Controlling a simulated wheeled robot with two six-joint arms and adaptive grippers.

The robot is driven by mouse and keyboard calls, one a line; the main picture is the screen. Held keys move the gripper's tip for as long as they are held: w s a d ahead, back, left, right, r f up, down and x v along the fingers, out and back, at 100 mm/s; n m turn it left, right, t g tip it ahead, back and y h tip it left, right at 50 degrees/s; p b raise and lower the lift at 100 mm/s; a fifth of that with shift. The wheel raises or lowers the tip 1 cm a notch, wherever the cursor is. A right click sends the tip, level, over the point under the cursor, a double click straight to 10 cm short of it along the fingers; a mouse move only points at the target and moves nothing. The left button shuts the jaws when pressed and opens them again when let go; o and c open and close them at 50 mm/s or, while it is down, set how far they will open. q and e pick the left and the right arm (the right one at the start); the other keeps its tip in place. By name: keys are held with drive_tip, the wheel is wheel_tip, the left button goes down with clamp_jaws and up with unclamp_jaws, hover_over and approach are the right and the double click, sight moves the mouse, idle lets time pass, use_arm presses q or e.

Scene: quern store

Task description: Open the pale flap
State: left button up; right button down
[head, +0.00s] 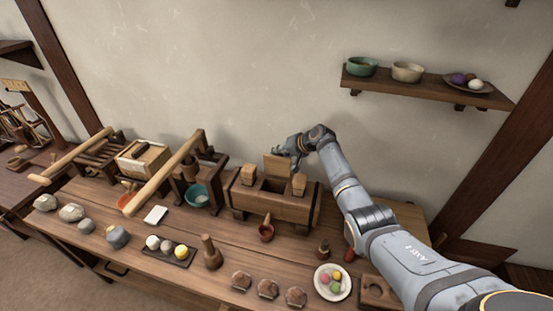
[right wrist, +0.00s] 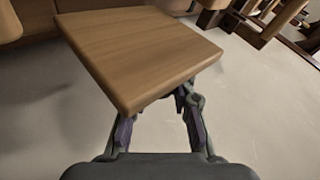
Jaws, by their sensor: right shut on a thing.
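The pale flap (head: 275,166) stands raised, close to upright, at the back of a long wooden box (head: 272,207) on the table. A dark opening shows in the box top in front of the flap. My right gripper (head: 291,148) is at the flap's upper right part in the head view and is shut on it. In the right wrist view the flap is a flat, light brown wooden board (right wrist: 140,50). My fingers reach its near edge, and their tips are partly hidden behind it. My left gripper is not in view.
Two pale blocks, left (head: 249,174) and right (head: 299,184), flank the opening. A wooden frame with a long pole (head: 165,180) stands left, near a teal bowl (head: 197,194). A red-brown cup (head: 266,231) and a plate (head: 333,283) are in front. A shelf (head: 425,85) hangs above right.

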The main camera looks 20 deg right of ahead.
drive_tip(key=shift+w+d+r, duration=0.15)
drive_tip(key=shift+w+d, duration=0.05)
drive_tip(key=shift+d, duration=0.35)
drive_tip(key=c, duration=1.7)
unclamp_jaws()
drive_tip(key=o, duration=0.6)
drive_tip(key=shift+s+d, duration=0.2)
drive_tip(key=shift+d, duration=0.15)
drive_tip(key=v, duration=1.1)
drive_tip(key=shift+s+r, duration=0.2)
drive_tip(key=shift+s, duration=0.25)
